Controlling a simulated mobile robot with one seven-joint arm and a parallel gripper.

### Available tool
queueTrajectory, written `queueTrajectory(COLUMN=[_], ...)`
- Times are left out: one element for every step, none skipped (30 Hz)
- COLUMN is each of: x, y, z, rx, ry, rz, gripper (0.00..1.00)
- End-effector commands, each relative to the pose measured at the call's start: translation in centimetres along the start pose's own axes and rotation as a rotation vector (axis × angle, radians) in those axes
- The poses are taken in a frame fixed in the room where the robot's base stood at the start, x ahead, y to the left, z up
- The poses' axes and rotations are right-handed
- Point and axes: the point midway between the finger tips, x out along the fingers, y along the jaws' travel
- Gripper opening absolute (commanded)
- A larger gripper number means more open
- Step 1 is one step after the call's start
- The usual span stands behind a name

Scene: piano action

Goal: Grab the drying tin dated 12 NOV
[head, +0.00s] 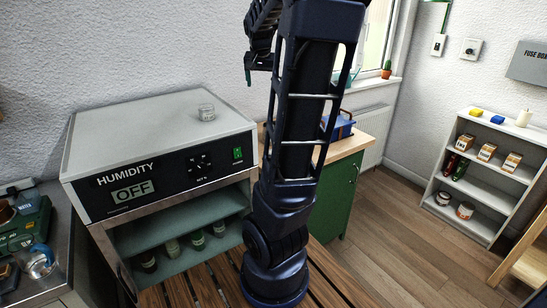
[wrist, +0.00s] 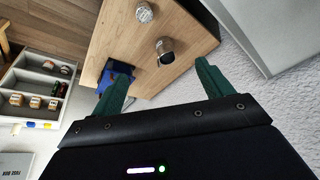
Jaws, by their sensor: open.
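My gripper (wrist: 160,64) is open and empty in the wrist view, its two green fingers apart in front of the wooden worktop (wrist: 120,35). Two small round containers stand on that worktop: a pale, patterned one (wrist: 144,12) and a shiny metallic one (wrist: 165,47) between the fingers in the picture, apart from them. In the head view a small clear or silvery round container (head: 207,113) stands on top of the humidity cabinet (head: 150,105). No 12 NOV date is readable, so I cannot tell which is the named tin.
The cabinet reads OFF; several small jars (head: 172,247) stand inside it. A blue box (head: 340,128) sits on the green-sided bench (head: 340,190), behind my arm. A white shelf unit (head: 480,180) at right holds boxes, bottles and two low round tins (head: 465,210). Floor (head: 400,220) between is clear.

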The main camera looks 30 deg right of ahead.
Motion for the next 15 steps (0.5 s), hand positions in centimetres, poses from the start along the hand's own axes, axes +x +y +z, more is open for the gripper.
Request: queueTrajectory(x=[0.5,0.7,1.0,1.2,1.4,1.6,1.8,2.0,2.2,2.3,2.4,2.6,2.8,2.9,3.0], y=[0.3,0.5,0.7,0.9,1.0,1.3,1.4,1.6,1.8,1.9,2.1,2.2,2.4,2.5,2.6], z=[-0.8,-1.3,-1.8,-2.1,-2.5,-2.9,-3.3,-3.5,-3.9,-4.2,-4.4,-4.8,-5.0,-5.3,-5.6], rx=[0.017,0.028,0.039,0.048,0.057,0.068,0.075,0.081,0.090,0.097,0.103,0.111,0.117,0.122,0.129], ry=[0.002,0.005,0.007,0.008,0.010,0.013,0.015,0.017,0.019,0.021,0.023,0.025,0.027,0.030,0.032], rz=[0.013,0.020,0.029,0.035,0.041,0.049,0.055,0.060,0.067,0.072,0.076,0.083,0.087,0.091,0.097], gripper=[0.79,0.79,0.79,0.79,0.79,0.79,0.79,0.79,0.79,0.79,0.79,0.79,0.79,0.79,0.79])
